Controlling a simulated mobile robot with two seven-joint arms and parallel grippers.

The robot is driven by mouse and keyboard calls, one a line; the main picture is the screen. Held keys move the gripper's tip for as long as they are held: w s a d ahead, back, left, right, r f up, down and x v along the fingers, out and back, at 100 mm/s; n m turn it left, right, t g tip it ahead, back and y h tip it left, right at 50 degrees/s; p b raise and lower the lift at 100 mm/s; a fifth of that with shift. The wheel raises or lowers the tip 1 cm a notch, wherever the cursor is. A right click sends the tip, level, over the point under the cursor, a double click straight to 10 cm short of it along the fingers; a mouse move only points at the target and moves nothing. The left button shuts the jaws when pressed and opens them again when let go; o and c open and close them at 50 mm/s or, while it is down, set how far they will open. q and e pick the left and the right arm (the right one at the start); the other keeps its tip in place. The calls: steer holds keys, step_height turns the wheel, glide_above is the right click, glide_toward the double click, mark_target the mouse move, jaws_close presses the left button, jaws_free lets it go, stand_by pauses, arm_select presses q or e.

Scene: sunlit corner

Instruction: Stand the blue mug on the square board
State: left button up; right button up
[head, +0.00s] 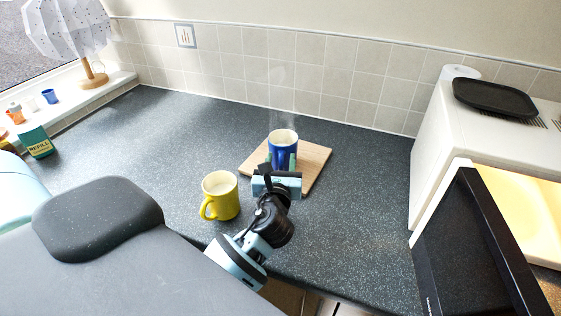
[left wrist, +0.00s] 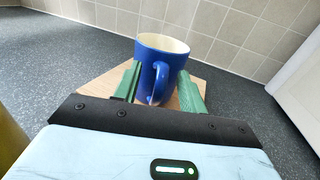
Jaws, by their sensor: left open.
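The blue mug (head: 284,139), white inside, is upright on the square wooden board (head: 316,158). In the left wrist view the mug (left wrist: 147,60) shows its handle towards me, and the board (left wrist: 98,86) lies beneath it. My left gripper (head: 279,164) is at the near side of the mug. In the left wrist view its green fingers (left wrist: 160,88) are apart, one on each side of the handle, and they do not close on it. The mug's base is partly hidden by the handle and gripper. My right gripper is not in view.
A yellow mug (head: 224,193) stands left of my left gripper, close to it. A white appliance with an open dark door (head: 470,240) bounds the right side, a black tray (head: 495,98) on top. The tiled wall is behind. The counter (head: 170,130) left of the board is clear.

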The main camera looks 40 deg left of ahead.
arm_select(q)
steer(key=v, duration=1)
steer(key=shift+s+f+b, duration=0.1)
steer(key=shift+f+b, duration=0.1)
steer(key=shift+b, duration=0.15)
steer(key=shift+s+d+r, duration=0.1)
steer(key=shift+s+d, duration=0.25)
steer(key=shift+s, duration=0.25)
